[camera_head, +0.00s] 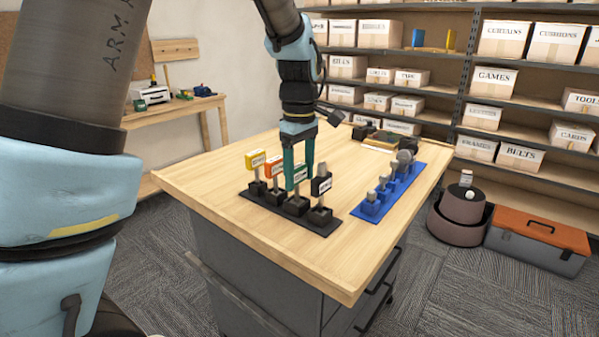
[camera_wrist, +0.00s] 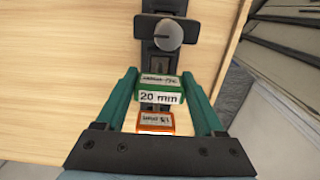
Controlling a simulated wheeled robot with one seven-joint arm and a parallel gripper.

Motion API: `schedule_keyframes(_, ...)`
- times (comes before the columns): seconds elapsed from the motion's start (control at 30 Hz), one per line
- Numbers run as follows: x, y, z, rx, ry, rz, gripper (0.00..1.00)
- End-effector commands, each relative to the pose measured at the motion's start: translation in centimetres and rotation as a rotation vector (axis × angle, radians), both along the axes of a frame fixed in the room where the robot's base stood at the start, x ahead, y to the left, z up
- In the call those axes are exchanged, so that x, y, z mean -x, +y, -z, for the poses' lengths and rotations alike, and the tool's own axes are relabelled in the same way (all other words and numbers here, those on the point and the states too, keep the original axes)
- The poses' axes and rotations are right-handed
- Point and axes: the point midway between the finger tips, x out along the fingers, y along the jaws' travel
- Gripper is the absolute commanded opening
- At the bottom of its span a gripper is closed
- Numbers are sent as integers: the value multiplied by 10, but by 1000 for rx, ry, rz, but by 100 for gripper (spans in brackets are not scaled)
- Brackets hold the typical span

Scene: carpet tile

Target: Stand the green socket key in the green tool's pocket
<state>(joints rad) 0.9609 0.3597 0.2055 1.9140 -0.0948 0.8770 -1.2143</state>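The green socket key, with a green head labelled "20 mm" in the wrist view (camera_wrist: 162,90), is upright between my fingers. My gripper (camera_head: 299,180) reaches straight down, and its green fingers lie against both sides of that head; it also shows in the wrist view (camera_wrist: 160,82). In the head view the green key (camera_head: 300,173) stands over or in the third pocket of the dark rack (camera_head: 315,227). I cannot tell whether its foot is fully seated. The yellow (camera_head: 256,160), orange (camera_head: 274,168) and black (camera_head: 321,186) keys stand in the same row.
A blue rack (camera_head: 362,211) with several grey sockets stands right of the dark rack. Small dark items and a tray (camera_head: 382,140) lie at the table's back. The wooden tabletop (camera_head: 215,175) is clear at left and front. The orange key's head sits close behind my fingers.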

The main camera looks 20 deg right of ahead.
Motion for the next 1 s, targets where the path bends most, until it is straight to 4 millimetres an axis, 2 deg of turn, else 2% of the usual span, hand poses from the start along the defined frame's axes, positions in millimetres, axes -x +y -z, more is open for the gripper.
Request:
schedule_keyframes(0.03, 0, 0, 0, 0, 0, 0, 75)
schedule_keyframes(0.27, 0, 0, 0, 0, 0, 0, 100)
schedule_keyframes(0.57, 0, 0, -3, 0, 0, 0, 100)
schedule_keyframes(0.67, -1, -1, -13, 2, -2, 1, 100)
schedule_keyframes(1.0, -1, -1, -78, 4, -3, 0, 100)
